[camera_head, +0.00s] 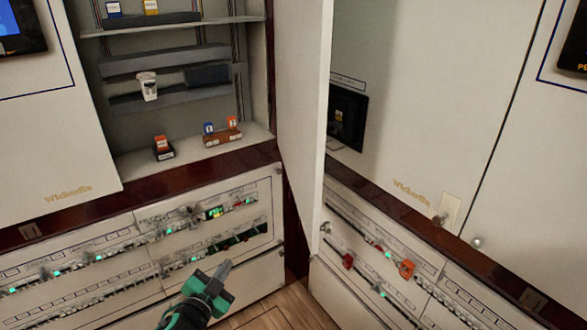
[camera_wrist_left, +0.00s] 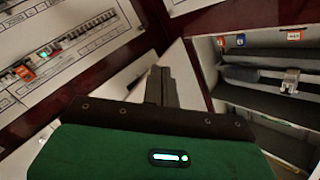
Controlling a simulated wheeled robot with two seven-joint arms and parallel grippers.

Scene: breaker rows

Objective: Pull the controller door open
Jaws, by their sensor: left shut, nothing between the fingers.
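The controller door (camera_head: 301,95) is a tall pale panel that stands swung out from the open cabinet (camera_head: 180,125), in the middle of the head view. The cabinet's shelves show to its left, and also at the right of the left wrist view (camera_wrist_left: 262,95). My left gripper (camera_head: 226,266), green and dark, is low in the head view, left of the door's lower end and apart from it in the picture. Its fingers (camera_wrist_left: 161,86) are shut together with nothing between them. A pale panel edge shows behind the fingers in the wrist view; I cannot tell if it is the door. My right gripper is not in view.
Breaker rows (camera_head: 120,252) with green lights run below the cabinet. Another breaker panel with red and orange switches (camera_head: 406,269) lies right of the door. Closed cabinet fronts (camera_head: 420,110) stand at right. A strip of wood floor (camera_head: 285,308) shows at bottom centre.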

